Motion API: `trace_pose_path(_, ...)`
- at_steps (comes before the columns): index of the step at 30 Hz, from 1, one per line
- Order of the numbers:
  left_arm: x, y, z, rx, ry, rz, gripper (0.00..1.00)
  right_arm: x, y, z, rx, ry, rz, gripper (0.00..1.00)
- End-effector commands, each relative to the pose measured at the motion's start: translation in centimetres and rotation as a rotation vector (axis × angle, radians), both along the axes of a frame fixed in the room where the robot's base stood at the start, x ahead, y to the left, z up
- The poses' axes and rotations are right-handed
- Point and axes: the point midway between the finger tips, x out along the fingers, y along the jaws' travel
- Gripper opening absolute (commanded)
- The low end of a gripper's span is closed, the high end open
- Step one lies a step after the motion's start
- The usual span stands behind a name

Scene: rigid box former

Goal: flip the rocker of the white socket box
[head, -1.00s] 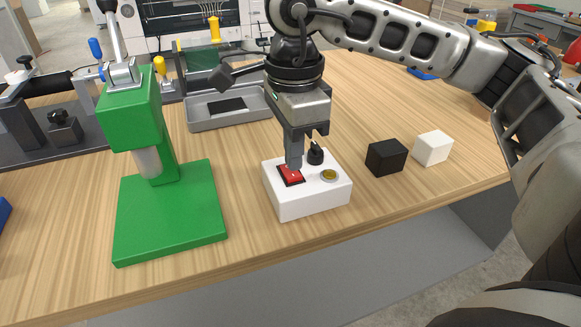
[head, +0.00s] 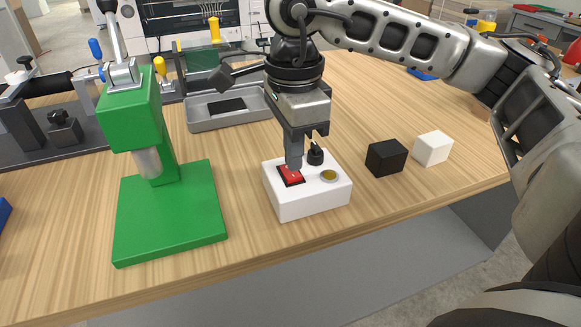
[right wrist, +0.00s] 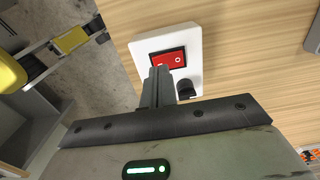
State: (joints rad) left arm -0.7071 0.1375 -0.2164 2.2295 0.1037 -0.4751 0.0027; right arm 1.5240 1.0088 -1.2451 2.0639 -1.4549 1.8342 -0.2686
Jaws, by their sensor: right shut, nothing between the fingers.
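The white socket box (head: 308,201) stands on the wooden table in the middle of the head view. Its top carries a red rocker (head: 290,177) in a black frame, a black knob (head: 315,155) and a yellowish round part (head: 329,175). My right gripper (head: 294,166) points down, shut and empty, with its fingertips at the far edge of the rocker. In the right wrist view the fingertips (right wrist: 158,70) overlap the left end of the rocker (right wrist: 172,58), and a white circle mark shows at its right end. Whether they touch cannot be told. My left gripper is not in view.
A green press (head: 170,215) stands left of the box. A black cube (head: 386,157) and a white cube (head: 433,148) lie to the right. A grey tray (head: 225,116) is behind. The table's front edge runs close before the box.

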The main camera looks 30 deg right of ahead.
Motion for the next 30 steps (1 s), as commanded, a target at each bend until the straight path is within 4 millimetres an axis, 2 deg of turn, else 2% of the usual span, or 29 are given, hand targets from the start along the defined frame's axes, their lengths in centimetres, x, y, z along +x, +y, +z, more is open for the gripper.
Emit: trace_pose_path(30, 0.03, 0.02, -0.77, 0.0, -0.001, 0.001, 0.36, 0.0, 0.01, -0.84, 0.0, 0.0, 0.0, 0.0)
